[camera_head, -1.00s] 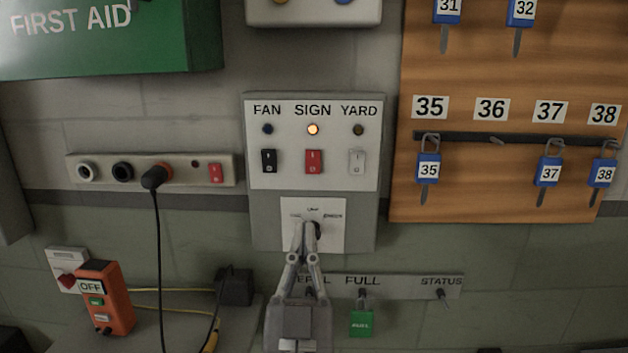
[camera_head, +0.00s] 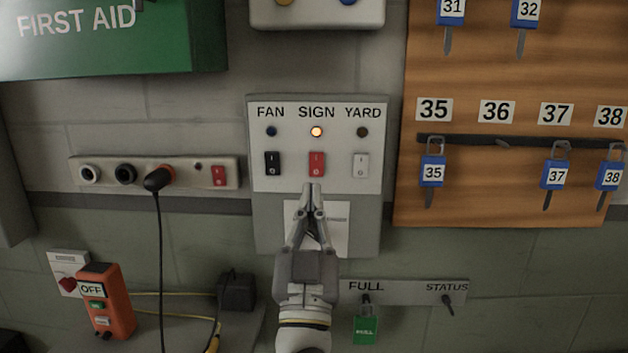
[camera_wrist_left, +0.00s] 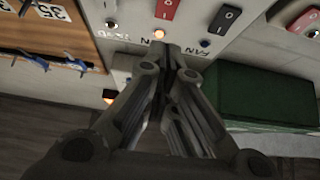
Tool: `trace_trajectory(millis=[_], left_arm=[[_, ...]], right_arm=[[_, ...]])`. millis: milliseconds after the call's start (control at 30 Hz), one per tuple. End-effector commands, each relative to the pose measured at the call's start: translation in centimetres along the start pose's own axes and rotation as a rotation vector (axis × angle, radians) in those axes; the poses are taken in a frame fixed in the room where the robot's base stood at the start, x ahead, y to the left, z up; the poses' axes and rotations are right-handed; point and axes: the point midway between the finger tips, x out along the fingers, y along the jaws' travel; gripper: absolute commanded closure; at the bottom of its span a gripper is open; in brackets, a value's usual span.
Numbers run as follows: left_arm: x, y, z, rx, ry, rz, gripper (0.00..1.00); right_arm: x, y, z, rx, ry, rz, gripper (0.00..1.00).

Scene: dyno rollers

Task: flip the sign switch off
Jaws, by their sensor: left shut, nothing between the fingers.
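The red sign switch (camera_head: 317,164) sits in the middle of the wall panel (camera_head: 260,225), under the word SIGN. The small lamp (camera_head: 316,132) above it glows orange. My left gripper (camera_head: 312,188) is shut and empty, its fingertips just below the red switch in the head view; I cannot tell whether they touch the panel. In the left wrist view the red switch (camera_wrist_left: 168,8) and the lit lamp (camera_wrist_left: 159,33) show just beyond the closed fingertips (camera_wrist_left: 166,50). My right gripper is not in view.
The black FAN switch (camera_head: 272,164) and white YARD switch (camera_head: 360,165) flank the red switch closely. A socket strip (camera_head: 205,174) with a plugged black cable is at left.

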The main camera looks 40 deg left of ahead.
Motion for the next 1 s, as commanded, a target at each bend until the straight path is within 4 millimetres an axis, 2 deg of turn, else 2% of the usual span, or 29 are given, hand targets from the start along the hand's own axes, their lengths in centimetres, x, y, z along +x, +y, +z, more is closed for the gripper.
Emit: trace_trajectory(millis=[33,167,333,533,1000], left_arm=[[1.6,-0.1,-0.8,0.005,0.003,-0.001,1.0],[4.0,-0.1,-0.7,0.004,0.003,-0.002,1.0],[5.5,-0.1,1.3,0.005,0.0,-0.001,1.0],[6.3,-0.1,2.4,0.001,0.0,-0.002,1.0],[6.3,-0.1,2.8,-0.001,0.004,-0.002,1.0]], right_arm=[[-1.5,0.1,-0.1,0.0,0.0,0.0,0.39],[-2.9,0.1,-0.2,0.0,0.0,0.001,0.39],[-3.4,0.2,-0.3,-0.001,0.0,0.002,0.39],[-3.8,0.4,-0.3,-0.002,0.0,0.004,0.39],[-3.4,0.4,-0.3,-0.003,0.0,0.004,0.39]])
